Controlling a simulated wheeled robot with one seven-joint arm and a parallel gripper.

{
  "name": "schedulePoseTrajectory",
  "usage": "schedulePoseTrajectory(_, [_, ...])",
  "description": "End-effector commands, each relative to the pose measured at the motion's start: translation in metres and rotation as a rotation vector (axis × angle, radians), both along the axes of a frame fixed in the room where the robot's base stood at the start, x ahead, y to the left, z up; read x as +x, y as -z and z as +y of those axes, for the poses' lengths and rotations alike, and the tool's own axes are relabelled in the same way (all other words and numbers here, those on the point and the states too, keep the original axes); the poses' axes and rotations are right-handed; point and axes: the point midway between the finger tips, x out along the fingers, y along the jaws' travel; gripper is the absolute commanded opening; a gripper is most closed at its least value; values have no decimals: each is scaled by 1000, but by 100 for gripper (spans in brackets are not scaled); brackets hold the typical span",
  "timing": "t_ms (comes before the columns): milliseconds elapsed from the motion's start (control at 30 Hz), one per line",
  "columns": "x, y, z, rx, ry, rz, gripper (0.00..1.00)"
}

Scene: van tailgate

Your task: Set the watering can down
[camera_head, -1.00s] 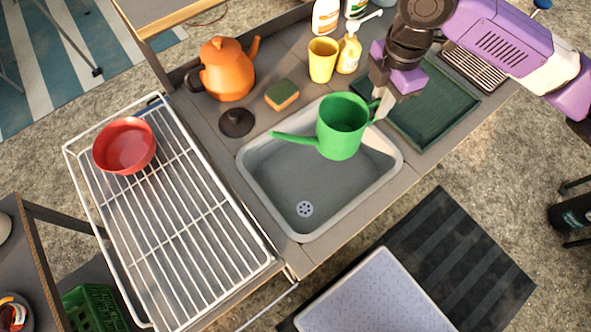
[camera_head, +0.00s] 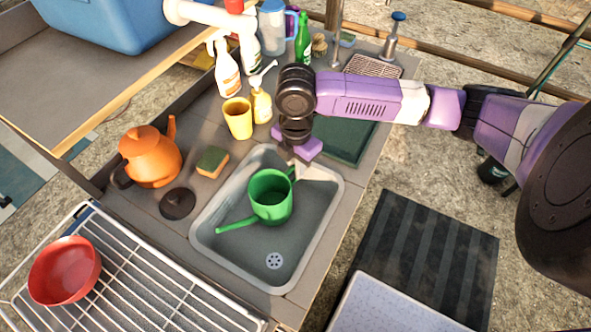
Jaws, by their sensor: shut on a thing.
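The green watering can (camera_head: 270,199) is upright in or just over the grey sink (camera_head: 325,215), its spout pointing left toward the sink's left wall. My gripper (camera_head: 294,171) is shut on the can's handle, at the can's upper right. The gripper comes down from above at the sink's back edge. The can's underside is hidden, so I cannot tell whether it touches the sink floor. The drain (camera_head: 275,261) shows clear in front of the can.
A sponge (camera_head: 212,162), a dark lid (camera_head: 177,203), an orange teapot (camera_head: 151,158), a yellow cup (camera_head: 238,118) and a soap bottle (camera_head: 260,104) stand around the sink's left and back. A wire rack (camera_head: 140,270) holds a red bowl (camera_head: 65,271). A green tray (camera_head: 345,135) lies behind right.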

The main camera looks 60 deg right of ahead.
Motion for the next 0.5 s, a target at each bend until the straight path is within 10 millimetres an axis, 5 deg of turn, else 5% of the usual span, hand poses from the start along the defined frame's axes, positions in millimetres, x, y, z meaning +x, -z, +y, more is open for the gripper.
schedulePoseTrajectory(467, [0, 19, 0, 0, 0, 0, 0])
schedulePoseTrajectory(500, [0, 18, 0, 0, 0, 0, 16])
